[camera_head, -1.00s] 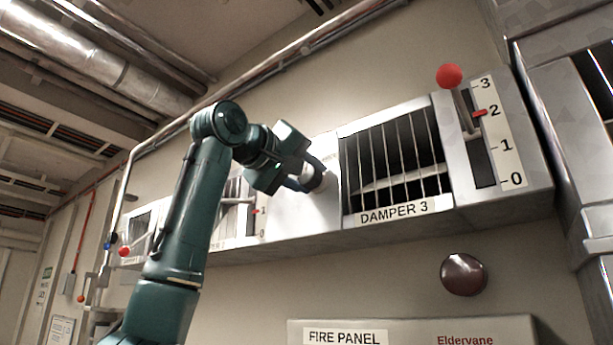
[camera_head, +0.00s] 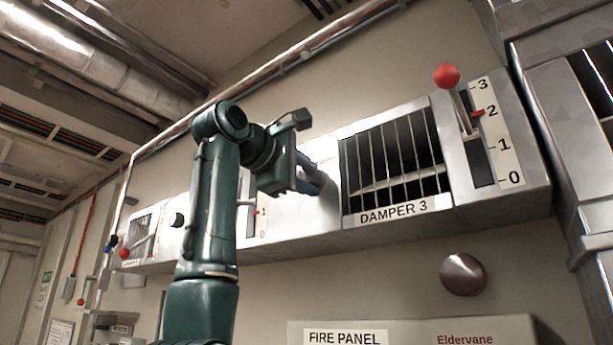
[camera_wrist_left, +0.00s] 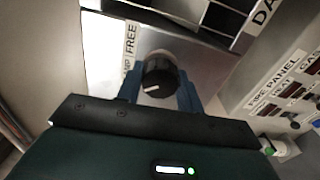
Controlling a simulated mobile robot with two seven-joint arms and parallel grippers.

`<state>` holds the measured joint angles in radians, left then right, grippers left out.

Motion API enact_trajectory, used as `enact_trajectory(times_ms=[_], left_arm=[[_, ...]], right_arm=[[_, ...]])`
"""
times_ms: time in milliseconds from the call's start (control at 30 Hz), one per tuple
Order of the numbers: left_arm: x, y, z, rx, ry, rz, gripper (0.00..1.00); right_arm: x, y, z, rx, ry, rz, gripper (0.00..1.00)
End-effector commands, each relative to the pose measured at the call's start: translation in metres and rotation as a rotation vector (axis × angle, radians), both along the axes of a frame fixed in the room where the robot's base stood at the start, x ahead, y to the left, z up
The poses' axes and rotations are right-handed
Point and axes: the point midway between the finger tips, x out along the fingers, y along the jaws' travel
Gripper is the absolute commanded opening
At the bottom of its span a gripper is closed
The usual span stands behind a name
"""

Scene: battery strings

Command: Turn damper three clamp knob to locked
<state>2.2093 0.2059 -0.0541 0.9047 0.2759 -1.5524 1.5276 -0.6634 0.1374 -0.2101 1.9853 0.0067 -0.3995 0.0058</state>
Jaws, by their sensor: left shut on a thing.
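The damper three clamp knob (camera_wrist_left: 160,78) is black and round, with a white pointer mark, on a pale panel left of the damper's grille. In the wrist view the mark lies at the knob's lower left. A label reading FREE (camera_wrist_left: 130,45) stands beyond the knob; its other word is partly cut off. My left gripper (camera_wrist_left: 160,90) is shut on the knob, one blue finger on each side. In the head view the left gripper (camera_head: 314,181) is turned at the panel and hides the knob.
The DAMPER 3 grille (camera_head: 393,163) is right of my gripper. Its red-balled lever (camera_head: 447,77) stands beside a 0 to 3 scale with a red marker near 2. A dark red dome (camera_head: 464,274) and the fire panel (camera_head: 410,330) are below.

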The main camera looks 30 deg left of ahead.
Motion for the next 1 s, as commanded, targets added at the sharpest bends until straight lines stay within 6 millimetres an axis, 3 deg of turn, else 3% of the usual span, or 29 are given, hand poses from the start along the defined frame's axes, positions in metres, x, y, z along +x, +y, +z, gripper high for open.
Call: enact_trajectory(times_ms=[333,900,933,1000], left_arm=[[0.0002,-0.0001,-0.0008,-0.142,0.014,0.001,0.14],[0.0002,0.0001,-0.0011,-0.169,0.016,0.001,0.14],[0.0002,0.0001,-0.0011,-0.169,0.016,0.001,0.39],[0.0002,0.0001,-0.0010,-0.169,0.016,0.001,0.44]], right_arm=[[0.0002,0.0002,0.0002,0.000,-0.002,0.000,0.00],[0.0008,0.0007,0.0007,0.002,-0.004,0.001,0.00],[0.0008,0.0007,0.0008,0.002,-0.004,0.001,0.00],[0.0012,0.0008,0.0010,0.001,-0.005,0.001,0.00]])
